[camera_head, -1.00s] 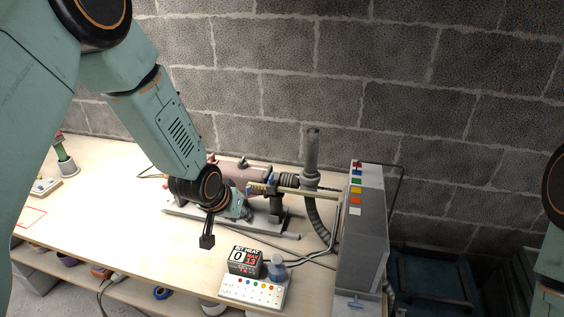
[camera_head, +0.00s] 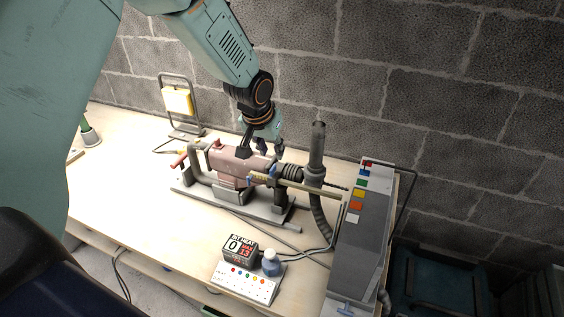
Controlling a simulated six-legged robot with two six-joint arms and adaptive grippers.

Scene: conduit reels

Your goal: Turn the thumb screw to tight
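My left gripper (camera_head: 262,149) hangs over the top of a pink-bodied machine (camera_head: 230,162), which is clamped on a grey base rail (camera_head: 285,222) on the bench. Its dark fingers are spread apart, and I see nothing held between them. A small blue part (camera_head: 273,171) sits by a brass-coloured rod (camera_head: 305,187), just below and right of the fingers. I cannot tell for certain which small part is the thumb screw. The gripper covers part of the machine's top. My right gripper is not in view.
A grey upright pipe (camera_head: 317,150) and a grey cabinet with coloured squares (camera_head: 363,235) stand to the right. The front left bench top (camera_head: 130,215) is clear.

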